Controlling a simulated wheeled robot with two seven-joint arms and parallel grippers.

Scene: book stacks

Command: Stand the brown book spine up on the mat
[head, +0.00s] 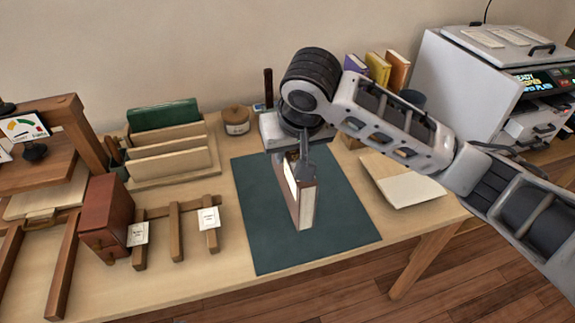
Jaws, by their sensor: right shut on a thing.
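The brown book (306,204) stands upright on or just above the dark green mat (259,237), its pale page edges showing on one side. I cannot tell whether its lower edge touches the mat. My right gripper (303,173) comes down from above and is shut on the upper part of the book. The gripper and wrist hide the book's top. My left gripper is not in view.
A reddish-brown box (106,214) and a wooden rack with tags (175,232) stand left of the mat. A wooden file holder (172,163) is behind them. An open pale book (403,184) lies right of the mat. Upright books (377,68) and a printer (480,85) stand further back.

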